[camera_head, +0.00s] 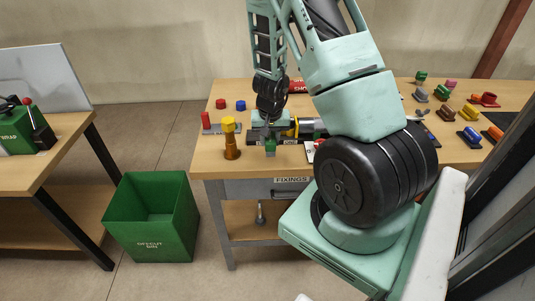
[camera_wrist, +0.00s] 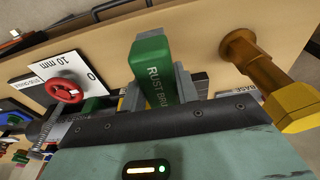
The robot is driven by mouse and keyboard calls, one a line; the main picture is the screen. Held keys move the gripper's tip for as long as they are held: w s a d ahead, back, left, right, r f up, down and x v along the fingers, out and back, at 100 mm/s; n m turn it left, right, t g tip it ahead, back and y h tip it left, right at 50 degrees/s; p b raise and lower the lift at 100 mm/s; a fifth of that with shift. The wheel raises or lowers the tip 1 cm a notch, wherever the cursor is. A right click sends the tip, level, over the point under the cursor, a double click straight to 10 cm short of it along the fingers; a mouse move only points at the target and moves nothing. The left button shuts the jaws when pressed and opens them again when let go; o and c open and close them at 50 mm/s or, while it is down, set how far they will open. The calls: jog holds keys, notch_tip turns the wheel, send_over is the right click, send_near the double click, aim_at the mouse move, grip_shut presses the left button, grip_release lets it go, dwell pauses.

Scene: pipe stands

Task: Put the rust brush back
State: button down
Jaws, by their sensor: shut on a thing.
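The rust brush has a green block handle lettered "RUST BRU" in the wrist view (camera_wrist: 152,62), where it stands between my gripper's grey fingers. My gripper (camera_wrist: 158,92) is shut on it. In the head view, my gripper (camera_head: 270,138) is low over the near left part of the workbench (camera_head: 218,95), with the green brush (camera_head: 270,147) just below it. The brush's lower end is hidden, and I cannot tell whether it touches the bench.
A brown post with a yellow top (camera_head: 231,140) stands close left of my gripper. A red handwheel (camera_wrist: 62,90) and a "10 mm" card (camera_wrist: 48,66) show in the wrist view. Small coloured parts (camera_head: 443,92) sit at right. A green offcut bin (camera_head: 150,220) stands on the floor.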

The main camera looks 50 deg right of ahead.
aim_at(270, 160)
jog(key=shift+f+b, duration=0.6)
jog(key=shift+f, duration=2)
jog(key=shift+f, duration=0.2)
jog(key=c, duration=1.1)
grip_release()
jog(key=shift+o, duration=0.2)
jog(key=shift+r, duration=0.1)
